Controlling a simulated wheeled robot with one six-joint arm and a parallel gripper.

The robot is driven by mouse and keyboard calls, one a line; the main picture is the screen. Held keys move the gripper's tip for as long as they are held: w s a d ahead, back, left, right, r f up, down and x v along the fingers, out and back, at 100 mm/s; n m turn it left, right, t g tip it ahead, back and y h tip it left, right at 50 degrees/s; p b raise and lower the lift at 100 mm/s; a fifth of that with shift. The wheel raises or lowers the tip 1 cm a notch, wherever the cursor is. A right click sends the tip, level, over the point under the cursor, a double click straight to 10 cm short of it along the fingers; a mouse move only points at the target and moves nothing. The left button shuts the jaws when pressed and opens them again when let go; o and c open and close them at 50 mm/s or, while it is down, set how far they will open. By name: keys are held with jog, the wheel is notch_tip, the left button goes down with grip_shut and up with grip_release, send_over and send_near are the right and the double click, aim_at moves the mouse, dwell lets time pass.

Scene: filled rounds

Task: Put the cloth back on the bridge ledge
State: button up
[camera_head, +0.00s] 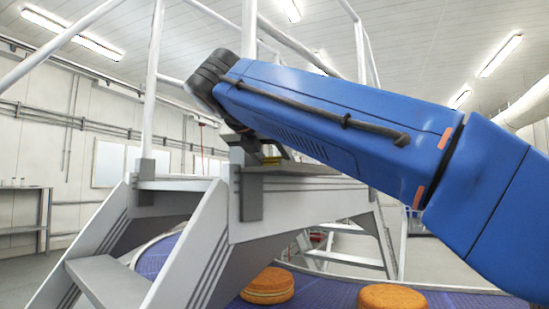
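The bridge is a grey stepped platform with white handrails, standing over a purple conveyor. Its ledge (300,184) runs along the top, below my arm. My blue arm reaches in from the right, across the bridge. My gripper (270,150) is small and dark, just above the ledge at the left end of the arm, and mostly hidden by it. A small yellowish patch (271,160) shows under the gripper at ledge height. I cannot tell whether it is the cloth, or whether the gripper touches it. No other cloth is visible.
Orange-brown filled rounds (268,284) lie on the purple conveyor (325,291) in front of and under the bridge. Grey steps (108,280) descend at the left. Handrail posts (152,90) rise close to my arm. A side table (24,209) stands far left.

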jog(key=shift+f, duration=0.3)
jog(key=shift+a+f, duration=0.1)
jog(key=shift+f, duration=0.3)
jog(key=o, duration=1.1)
jog(key=shift+r, duration=0.5)
jog(key=v, duration=1.2)
jog(key=shift+r, duration=0.4)
